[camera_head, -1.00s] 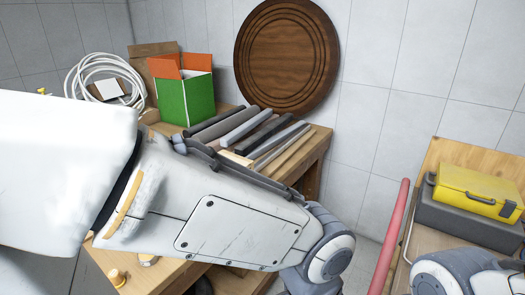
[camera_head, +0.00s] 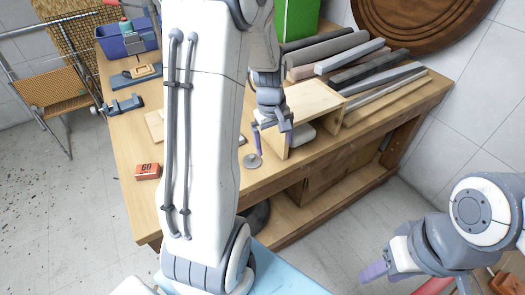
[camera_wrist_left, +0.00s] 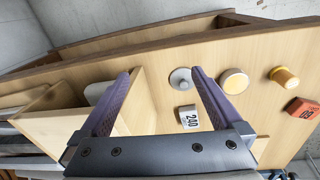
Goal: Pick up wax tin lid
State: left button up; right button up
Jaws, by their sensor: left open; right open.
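A small grey round lid with a raised knob, likely the wax tin lid (camera_head: 252,161), lies on the workbench near its front edge. It also shows in the left wrist view (camera_wrist_left: 181,79), between the finger lines but close to the right finger. My left gripper (camera_head: 271,134) is open and empty, pointing down just above and beside the lid. Its two purple fingers show in the left wrist view (camera_wrist_left: 158,75). A round tin with cream-yellow contents (camera_wrist_left: 234,82) sits beside the lid. My right gripper (camera_head: 382,268) is open and empty, away from the bench.
A wooden box (camera_head: 305,100) stands right beside my left gripper. A white block marked 240 (camera_wrist_left: 189,118), a yellow-topped jar (camera_wrist_left: 284,79) and an orange block (camera_head: 147,172) lie on the workbench (camera_head: 255,185). Bars and planks (camera_head: 355,65) lie behind. My left arm hides the bench's middle.

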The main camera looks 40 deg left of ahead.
pick_arm(q)
jog(key=a+f+n+h, duration=0.1)
jog(key=a+f+n, duration=0.2)
jog(key=a+n, duration=0.75)
send_over(251, 156)
jog(key=a, duration=0.1)
jog(key=shift+g, duration=0.3)
notch_tip(251, 156, down, 4)
jog(key=shift+a+f+p, duration=0.1)
jog(key=shift+p, duration=0.35)
jog(key=f+p, duration=0.1)
jog(key=f, duration=0.1)
jog(key=d+f, duration=0.1)
jog(key=f, duration=0.1)
jog(key=shift+s+f+p, duration=0.1)
jog(key=shift+f+p, duration=0.25)
jog(key=shift+p, duration=0.05)
jog(key=shift+f, duration=0.5)
jog(key=c, duration=1.2)
jog(key=shift+r, duration=0.1)
